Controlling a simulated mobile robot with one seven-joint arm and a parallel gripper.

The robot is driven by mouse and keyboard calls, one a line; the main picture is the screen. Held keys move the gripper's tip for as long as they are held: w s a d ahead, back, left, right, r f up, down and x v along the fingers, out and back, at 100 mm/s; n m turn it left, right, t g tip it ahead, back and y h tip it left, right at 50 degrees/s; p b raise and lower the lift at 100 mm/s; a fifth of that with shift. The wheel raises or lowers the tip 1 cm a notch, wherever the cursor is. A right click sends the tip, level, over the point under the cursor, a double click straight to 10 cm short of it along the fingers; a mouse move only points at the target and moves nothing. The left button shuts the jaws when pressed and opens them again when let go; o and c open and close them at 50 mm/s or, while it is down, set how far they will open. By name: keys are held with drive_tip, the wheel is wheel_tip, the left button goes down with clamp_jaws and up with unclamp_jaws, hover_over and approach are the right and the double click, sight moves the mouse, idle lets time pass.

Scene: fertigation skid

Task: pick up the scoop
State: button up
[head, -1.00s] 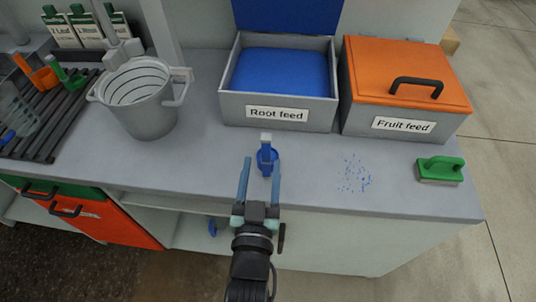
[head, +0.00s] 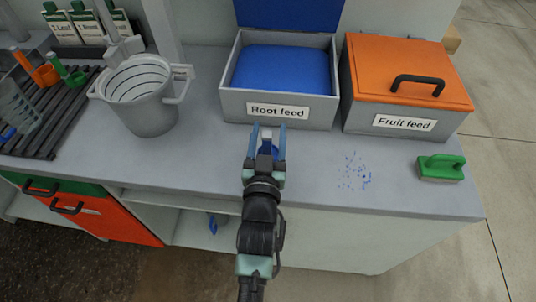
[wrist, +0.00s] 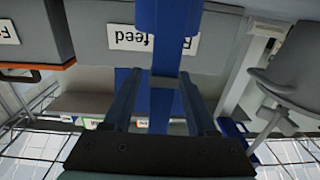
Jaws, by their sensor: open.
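My gripper (head: 268,128) is open, with one blue finger on each side of the scoop. The gripper partly hides the scoop in the head view. In the wrist view a blue upright part, apparently the scoop (wrist: 167,40), stands between and beyond the two fingers (wrist: 160,85). I cannot tell whether either finger touches it.
The orange-lidded Fruit feed box (head: 405,90) is at right, a green brush (head: 440,168) at the bench's right end. Blue granules (head: 354,175) are spilled right of my gripper. A grey jug (head: 148,110) and a dark rack (head: 45,130) stand left.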

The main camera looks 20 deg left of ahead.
clamp_jaws()
idle(1.4)
